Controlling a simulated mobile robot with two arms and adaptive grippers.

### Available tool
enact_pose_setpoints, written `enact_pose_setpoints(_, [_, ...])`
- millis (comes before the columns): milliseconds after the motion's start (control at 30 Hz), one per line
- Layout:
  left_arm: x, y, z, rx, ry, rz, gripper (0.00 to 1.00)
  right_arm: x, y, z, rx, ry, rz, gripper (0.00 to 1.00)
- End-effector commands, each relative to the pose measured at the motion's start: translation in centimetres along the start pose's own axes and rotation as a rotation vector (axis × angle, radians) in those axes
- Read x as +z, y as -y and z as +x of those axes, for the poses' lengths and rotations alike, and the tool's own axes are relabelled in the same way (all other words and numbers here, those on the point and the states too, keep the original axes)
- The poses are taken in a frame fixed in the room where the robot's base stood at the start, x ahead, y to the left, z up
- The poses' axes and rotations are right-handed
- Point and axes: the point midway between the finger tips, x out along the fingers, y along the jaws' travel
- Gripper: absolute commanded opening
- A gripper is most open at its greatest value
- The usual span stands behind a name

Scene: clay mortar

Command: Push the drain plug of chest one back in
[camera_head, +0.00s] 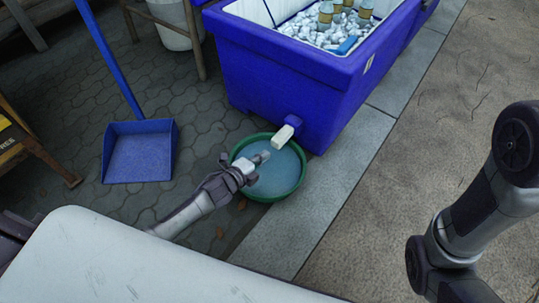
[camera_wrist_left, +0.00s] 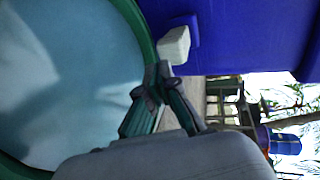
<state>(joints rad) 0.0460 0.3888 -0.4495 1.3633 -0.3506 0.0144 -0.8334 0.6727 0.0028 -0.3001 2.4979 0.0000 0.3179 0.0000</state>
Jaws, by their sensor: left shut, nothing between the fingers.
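A blue chest (camera_head: 285,62) holding ice and bottles stands at the top middle. Its pale drain plug (camera_head: 283,137) sticks out low on the near side, above a green basin (camera_head: 300,188) of water. My left gripper (camera_head: 262,157) is shut and empty, over the basin, just left of and nearer than the plug. In the left wrist view the pale plug (camera_wrist_left: 174,45) juts from the blue chest wall (camera_wrist_left: 235,35), close beyond the shut fingertips (camera_wrist_left: 158,70). I cannot tell whether they touch it. My right gripper is out of view.
A blue dustpan (camera_head: 140,152) with a long handle lies on the paving at the left. A white bucket (camera_head: 172,22) and wooden stool legs stand behind it. The pavement right of the chest is clear apart from my right arm.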

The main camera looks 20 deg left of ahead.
Motion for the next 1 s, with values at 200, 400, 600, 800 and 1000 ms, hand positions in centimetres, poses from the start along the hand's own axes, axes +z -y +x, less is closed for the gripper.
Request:
enact_pose_setpoints(200, [0.1,0.7,2.7,-0.002,0.000,0.003,0.00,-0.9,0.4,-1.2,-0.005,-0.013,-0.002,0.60])
enact_pose_setpoints(400, [0.0,1.1,3.2,0.000,0.000,0.000,0.00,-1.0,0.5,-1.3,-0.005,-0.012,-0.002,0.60])
enact_pose_setpoints(600, [0.0,1.2,3.2,0.000,0.000,0.000,0.00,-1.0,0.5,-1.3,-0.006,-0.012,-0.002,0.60])
enact_pose_setpoints(800, [0.0,1.8,5.0,-0.004,0.000,-0.001,0.00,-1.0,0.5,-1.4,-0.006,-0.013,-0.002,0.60])
enact_pose_setpoints(1000, [0.0,2.3,6.5,-0.002,0.000,0.001,0.00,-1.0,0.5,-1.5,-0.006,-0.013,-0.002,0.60])
